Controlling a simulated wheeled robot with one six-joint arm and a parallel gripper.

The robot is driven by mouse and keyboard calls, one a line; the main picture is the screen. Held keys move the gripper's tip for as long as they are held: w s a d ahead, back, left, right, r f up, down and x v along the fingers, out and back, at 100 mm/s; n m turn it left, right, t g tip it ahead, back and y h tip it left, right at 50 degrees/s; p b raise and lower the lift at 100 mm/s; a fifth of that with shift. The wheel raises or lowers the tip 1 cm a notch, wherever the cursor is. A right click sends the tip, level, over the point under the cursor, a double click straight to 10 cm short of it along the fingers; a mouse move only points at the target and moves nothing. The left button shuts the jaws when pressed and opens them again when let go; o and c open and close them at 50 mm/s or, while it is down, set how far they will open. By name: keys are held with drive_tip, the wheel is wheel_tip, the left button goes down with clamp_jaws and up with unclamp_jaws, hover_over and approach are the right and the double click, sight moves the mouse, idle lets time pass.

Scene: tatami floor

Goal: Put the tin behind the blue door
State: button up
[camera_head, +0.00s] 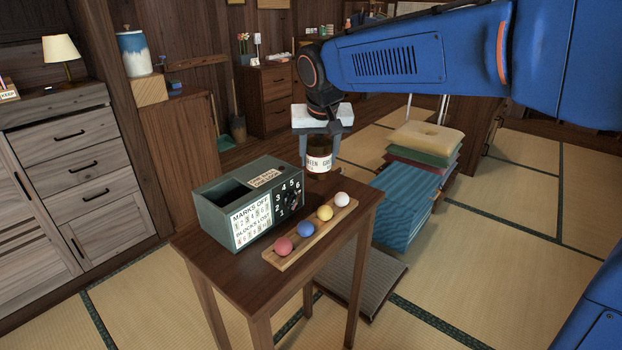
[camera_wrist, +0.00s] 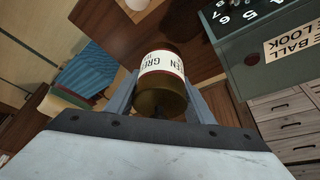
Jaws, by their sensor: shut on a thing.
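I cannot make out a blue door in either view.
On the small table (camera_head: 240,292) stand a green box (camera_head: 215,200) with a numbered dial and a rack (camera_head: 290,252) of coloured balls. Stacked cushions (camera_head: 427,134) and a blue striped cloth (camera_head: 398,200) lie right behind it. A grey drawer cabinet (camera_head: 75,165) stands left. Tatami at right is clear.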

sight(319, 171)
drive_tip(key=shift+d+f, duration=0.1)
drive_tip(key=shift+f, duration=2.3)
drive_tip(key=o, duration=1.3)
drive_tip(key=shift+f, duration=0.15)
